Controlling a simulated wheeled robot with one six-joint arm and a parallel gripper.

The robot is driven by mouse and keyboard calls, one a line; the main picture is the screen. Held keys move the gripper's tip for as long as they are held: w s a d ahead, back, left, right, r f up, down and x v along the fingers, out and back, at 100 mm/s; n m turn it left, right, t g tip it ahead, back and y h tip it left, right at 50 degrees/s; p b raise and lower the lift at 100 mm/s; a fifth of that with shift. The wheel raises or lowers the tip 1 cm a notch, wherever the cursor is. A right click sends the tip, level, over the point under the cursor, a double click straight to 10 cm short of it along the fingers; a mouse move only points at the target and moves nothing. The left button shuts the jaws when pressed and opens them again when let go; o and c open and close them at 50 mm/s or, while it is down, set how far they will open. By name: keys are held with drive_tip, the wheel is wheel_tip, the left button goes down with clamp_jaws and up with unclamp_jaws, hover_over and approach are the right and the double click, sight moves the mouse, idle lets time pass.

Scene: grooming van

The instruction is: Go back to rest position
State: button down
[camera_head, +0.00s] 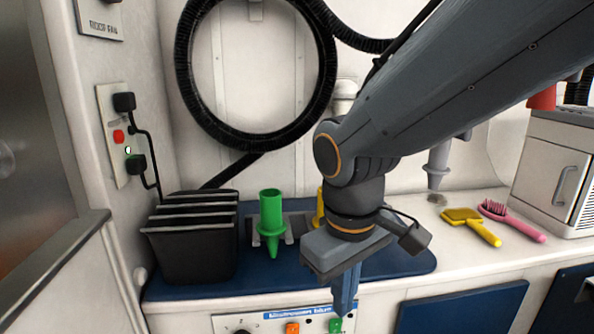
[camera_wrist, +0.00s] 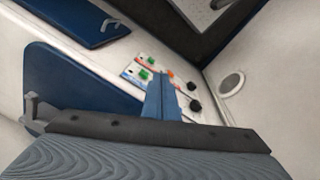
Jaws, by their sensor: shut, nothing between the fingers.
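My gripper (camera_head: 345,292) points down in front of the counter's front edge in the head view. Its blue-grey fingers are together with nothing between them. The closed fingers also show in the wrist view (camera_wrist: 161,98), in front of a control panel. My arm reaches in from the upper right of the head view and hides part of the counter and back wall.
A green nozzle (camera_head: 271,225) stands on a blue mat (camera_head: 195,289) beside a black slotted bin (camera_head: 192,245). A yellow item (camera_head: 319,208) is partly hidden by my arm. A yellow brush (camera_head: 474,226) and pink brush (camera_head: 512,221) lie right. A control panel (camera_head: 262,323) is below.

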drive_tip(key=s+d+f+m+g+y, duration=0.1)
drive_tip(key=s+d+f+m, duration=0.2)
drive_tip(key=s+d+m, duration=0.15)
drive_tip(key=w+d+r+m+p, duration=0.1)
drive_tip(key=d+r+p, duration=0.6)
drive_tip(key=p, duration=0.8)
drive_tip(key=shift+d+r+m+h, duration=0.3)
drive_tip(key=shift+r+m, duration=0.25)
drive_tip(key=shift+m, duration=0.2)
